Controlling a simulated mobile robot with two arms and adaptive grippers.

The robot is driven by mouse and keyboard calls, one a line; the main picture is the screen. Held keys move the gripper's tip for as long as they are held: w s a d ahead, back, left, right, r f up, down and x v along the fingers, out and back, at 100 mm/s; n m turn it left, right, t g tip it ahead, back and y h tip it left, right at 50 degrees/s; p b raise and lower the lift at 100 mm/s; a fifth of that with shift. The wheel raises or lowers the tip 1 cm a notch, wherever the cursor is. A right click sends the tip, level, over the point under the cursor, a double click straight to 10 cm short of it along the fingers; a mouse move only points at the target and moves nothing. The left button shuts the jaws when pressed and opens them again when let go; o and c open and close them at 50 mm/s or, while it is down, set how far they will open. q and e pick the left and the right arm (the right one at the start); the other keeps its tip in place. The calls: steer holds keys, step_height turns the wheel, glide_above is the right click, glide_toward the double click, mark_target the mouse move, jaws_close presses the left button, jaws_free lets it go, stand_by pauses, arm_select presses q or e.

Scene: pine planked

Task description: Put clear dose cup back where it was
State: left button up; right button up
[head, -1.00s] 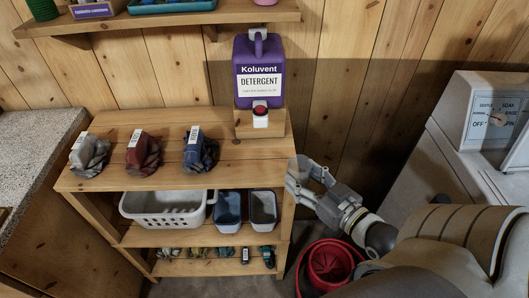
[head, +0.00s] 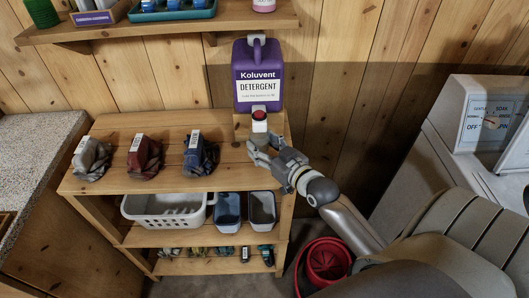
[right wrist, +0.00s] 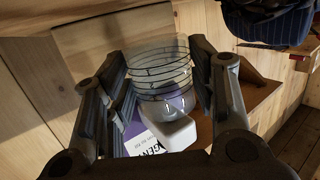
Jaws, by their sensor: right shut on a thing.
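The clear dose cup (right wrist: 160,72) shows in the right wrist view as a see-through ringed cup between the fingers of my right gripper (right wrist: 163,80). The gripper is shut on it. In the head view my right gripper (head: 258,148) is at the right end of the shelf top, just in front of the detergent jug's spout. I cannot make out the cup there. The purple detergent jug (head: 245,65) stands on a wooden block at the back right. Its white spout (right wrist: 178,132) shows behind the cup in the wrist view. My left gripper is not in view.
Grey, red and navy folded cloths (head: 200,158) sit in a row left of the gripper. Below are a white basket (head: 165,212) and two bins (head: 228,208). A red bucket (head: 325,262) stands on the floor. The shelf top's front middle is clear.

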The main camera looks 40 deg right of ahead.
step_height(320, 180, down, 3)
stand_by(0.3)
steer(key=shift+f, duration=0.2)
steer(key=o, duration=0.8)
steer(key=shift+o, duration=0.2)
steer(key=shift+r, duration=0.1)
